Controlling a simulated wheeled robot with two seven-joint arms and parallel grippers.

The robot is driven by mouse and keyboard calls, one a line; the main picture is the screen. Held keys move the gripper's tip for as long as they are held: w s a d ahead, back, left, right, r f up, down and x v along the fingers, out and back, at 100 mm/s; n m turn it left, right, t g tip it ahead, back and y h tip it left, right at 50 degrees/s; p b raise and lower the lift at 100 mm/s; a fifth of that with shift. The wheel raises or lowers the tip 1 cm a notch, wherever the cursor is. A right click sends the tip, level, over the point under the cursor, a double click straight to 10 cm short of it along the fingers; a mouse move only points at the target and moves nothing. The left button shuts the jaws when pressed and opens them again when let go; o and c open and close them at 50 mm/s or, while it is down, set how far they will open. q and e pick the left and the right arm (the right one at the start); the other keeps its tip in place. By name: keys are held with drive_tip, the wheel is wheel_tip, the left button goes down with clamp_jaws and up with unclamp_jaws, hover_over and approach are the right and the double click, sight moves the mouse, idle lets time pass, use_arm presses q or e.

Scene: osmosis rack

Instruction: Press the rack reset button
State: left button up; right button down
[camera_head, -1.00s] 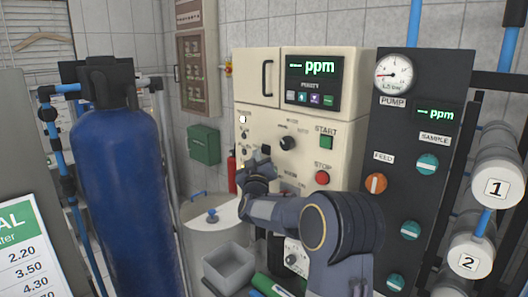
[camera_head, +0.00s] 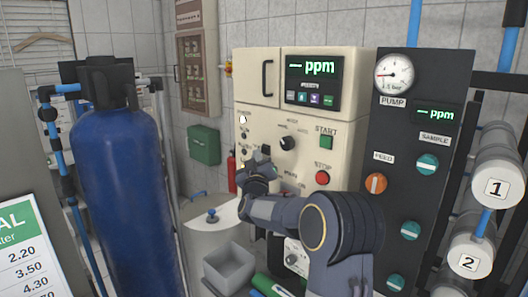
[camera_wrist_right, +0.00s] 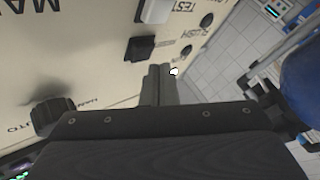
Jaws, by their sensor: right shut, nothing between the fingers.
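The cream control panel (camera_head: 305,130) stands at the centre of the head view, with a green START button (camera_head: 327,142) and a red STOP button (camera_head: 322,178). I cannot read any label as reset. My right gripper (camera_head: 259,157) is shut and empty, in front of the panel's left part, hiding some controls there. In the right wrist view its fingertips (camera_wrist_right: 161,70) are close to the panel, below a black rocker switch (camera_wrist_right: 140,48) and a white switch (camera_wrist_right: 155,11). I cannot tell whether they touch anything. My left gripper is not in view.
A black knob (camera_wrist_right: 54,115) sits left of the fingers in the right wrist view. A dark pump panel (camera_head: 405,190) stands to the right, and a blue tank (camera_head: 120,190) to the left. A grey bin (camera_head: 229,268) stands below my right arm.

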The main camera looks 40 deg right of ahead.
drive_tip(key=shift+d, duration=0.1)
idle(0.3)
drive_tip(key=shift+d, duration=0.35)
drive_tip(key=shift+w+d+b, duration=0.1)
drive_tip(key=shift+d+b, duration=0.35)
idle(0.6)
drive_tip(key=shift+a, duration=0.85)
drive_tip(key=shift+a, duration=0.1)
drive_tip(key=shift+s+a, duration=0.15)
drive_tip(key=shift+a, duration=1.05)
drive_tip(key=shift+s+a, duration=0.15)
drive_tip(key=shift+a, duration=1.05)
